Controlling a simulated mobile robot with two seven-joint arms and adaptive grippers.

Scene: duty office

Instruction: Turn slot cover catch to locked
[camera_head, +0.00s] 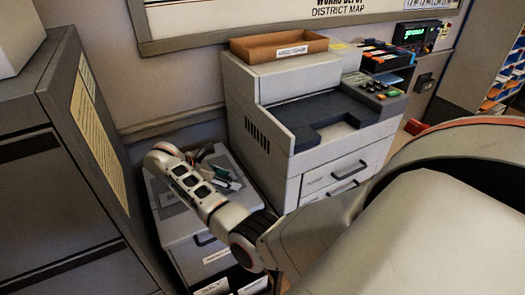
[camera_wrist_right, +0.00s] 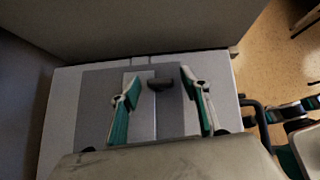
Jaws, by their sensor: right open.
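The slot cover catch (camera_wrist_right: 161,85) is a small dark knob on a pale strip, set in the grey plate (camera_wrist_right: 92,112) on top of a low cabinet (camera_head: 181,228). In the head view I cannot make out the catch. My right gripper (camera_head: 226,178) reaches down over the cabinet top. In the right wrist view, its teal-padded fingers (camera_wrist_right: 160,82) are apart, one on each side of the catch, with visible gaps. I cannot tell how high the tips are above the plate. My left gripper cannot be made out clearly; teal, white and black parts show at the wrist view's right edge.
A tall filing cabinet (camera_head: 60,190) stands close on the left. A grey copier (camera_head: 262,130) with a brown tray (camera_head: 279,46) on top stands close on the right.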

